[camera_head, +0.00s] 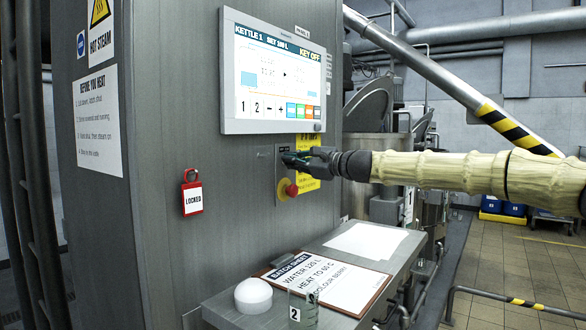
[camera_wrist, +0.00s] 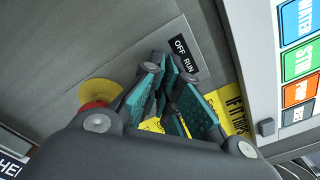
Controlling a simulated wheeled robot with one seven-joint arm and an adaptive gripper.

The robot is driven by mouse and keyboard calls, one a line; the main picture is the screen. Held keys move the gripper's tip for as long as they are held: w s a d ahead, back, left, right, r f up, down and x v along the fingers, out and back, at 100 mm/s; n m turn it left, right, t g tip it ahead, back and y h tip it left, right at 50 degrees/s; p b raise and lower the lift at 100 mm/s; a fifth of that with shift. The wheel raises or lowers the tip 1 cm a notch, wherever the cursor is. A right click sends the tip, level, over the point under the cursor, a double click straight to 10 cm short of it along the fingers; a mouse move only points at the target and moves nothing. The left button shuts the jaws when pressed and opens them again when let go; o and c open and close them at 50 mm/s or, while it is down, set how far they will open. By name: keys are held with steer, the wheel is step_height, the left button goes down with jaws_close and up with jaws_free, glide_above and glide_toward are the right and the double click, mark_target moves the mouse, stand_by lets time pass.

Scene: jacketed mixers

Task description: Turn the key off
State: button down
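The control panel screen (camera_head: 279,75) on the grey cabinet reads "KEY OFF" at its top right. Below it is a small switch plate (camera_head: 281,196) with a red and yellow stop button (camera_head: 288,189). My gripper (camera_head: 292,160) reaches in from the right to the upper part of this plate. In the wrist view its teal-padded fingers (camera_wrist: 170,78) come close together at the tips beside the black "OFF RUN" label (camera_wrist: 184,55). A thin dark piece between them (camera_wrist: 169,92) looks like the key, mostly hidden by the fingers. The stop button (camera_wrist: 99,93) lies left of the fingers, apart from the tips.
A yellow notice (camera_head: 309,175) is partly behind my gripper. A red "LOCKED" tag (camera_head: 192,193) hangs at left. Below, a ledge (camera_head: 235,312) holds a batch sheet clipboard (camera_head: 335,284), a white dome (camera_head: 253,294) and a clear container marked 2 (camera_head: 303,309). Open floor lies at right.

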steer(key=shift+n, duration=0.4)
steer(key=c, duration=1.7)
jaws_free()
steer(key=shift+d, duration=0.1)
steer(key=v, duration=1.2)
steer(key=shift+d, duration=0.1)
